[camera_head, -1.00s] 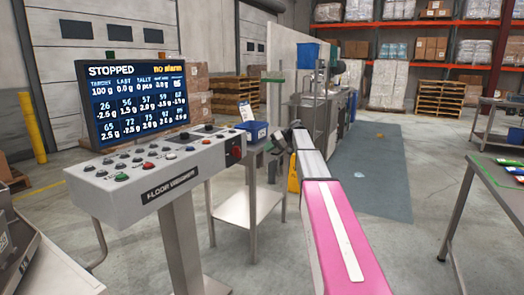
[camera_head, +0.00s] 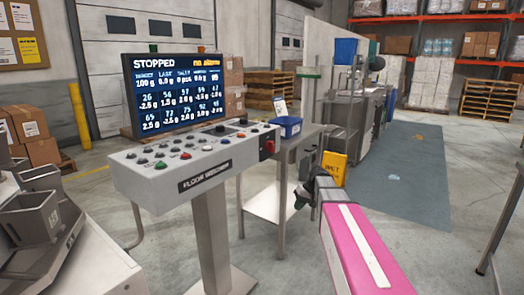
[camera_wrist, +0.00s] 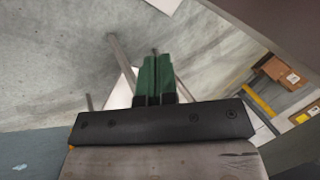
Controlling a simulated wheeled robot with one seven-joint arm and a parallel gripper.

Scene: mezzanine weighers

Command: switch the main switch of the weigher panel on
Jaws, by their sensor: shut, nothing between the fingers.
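The weigher panel (camera_head: 190,165) is a grey console labelled "FLOOR WEIGHER" on a post, with several buttons on its sloped top. Its screen (camera_head: 178,90) reads "STOPPED". A red switch on a dark plate, seemingly the main switch (camera_head: 269,146), is at the panel's right end; its setting is too small to read. My gripper (camera_head: 299,198) is right of the panel and lower in the picture, apart from it. Its green fingers (camera_wrist: 155,78) are together with nothing between them in the wrist view. The switch does not show in the wrist view.
A yellow wet-floor sign (camera_head: 334,167) is behind my arm. Grey weigher bins (camera_head: 42,215) stand at left.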

